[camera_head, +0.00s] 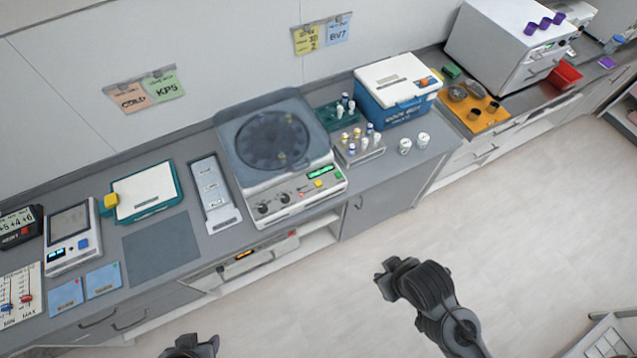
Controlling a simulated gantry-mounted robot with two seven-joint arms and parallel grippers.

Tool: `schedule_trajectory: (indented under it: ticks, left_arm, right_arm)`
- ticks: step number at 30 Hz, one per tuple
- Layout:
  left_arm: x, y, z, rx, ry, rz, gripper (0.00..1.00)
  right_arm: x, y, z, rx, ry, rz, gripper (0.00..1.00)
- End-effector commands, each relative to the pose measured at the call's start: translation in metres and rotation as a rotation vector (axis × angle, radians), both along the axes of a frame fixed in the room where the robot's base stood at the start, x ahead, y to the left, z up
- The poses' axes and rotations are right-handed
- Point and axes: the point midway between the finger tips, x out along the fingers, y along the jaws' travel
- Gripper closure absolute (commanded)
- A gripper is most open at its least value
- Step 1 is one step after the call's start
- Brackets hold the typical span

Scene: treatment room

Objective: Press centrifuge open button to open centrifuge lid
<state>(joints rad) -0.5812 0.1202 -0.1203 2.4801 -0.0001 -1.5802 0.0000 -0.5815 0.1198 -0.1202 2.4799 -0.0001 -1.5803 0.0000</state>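The centrifuge (245,176) stands on the grey counter, with a dark see-through lid (235,130) lying over its round rotor; the lid looks closed. Its sloped front panel carries a lit green display (321,171), a yellow button (318,183), a small red mark and two black knobs (263,208). Which control opens the lid cannot be read. My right gripper (386,277) is over the floor in front of the counter, apart from the centrifuge; its finger gap is unclear. My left gripper (192,345) shows only partly at the bottom edge, far below the centrifuge.
A tube rack (360,155) and a blue cool box (386,112) stand right of the centrifuge. A grey tray (212,190) lies left of it. Two white cups (405,146) stand near the counter's front edge. The floor before the counter is clear.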

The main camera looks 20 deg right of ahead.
Motion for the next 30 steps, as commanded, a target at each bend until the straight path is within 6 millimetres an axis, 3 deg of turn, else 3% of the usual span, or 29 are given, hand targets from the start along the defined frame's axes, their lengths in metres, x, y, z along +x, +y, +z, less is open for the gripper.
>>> schedule_trajectory:
  ticks: [1, 4, 30]
  left_arm:
    - [0.0002, 0.0000, 0.0001, 0.000, -0.001, 0.000, 0.57]
    - [0.0003, 0.0001, 0.0002, 0.000, -0.001, 0.000, 0.57]
    - [0.0006, 0.0001, 0.0004, 0.000, -0.002, 0.000, 0.57]
  right_arm:
    - [0.0003, 0.0000, 0.0002, 0.000, -0.001, 0.000, 0.85]
    - [0.0003, 0.0001, 0.0002, 0.000, -0.001, 0.000, 1.00]
    - [0.0007, -0.0001, 0.0004, 0.000, -0.002, 0.000, 1.00]
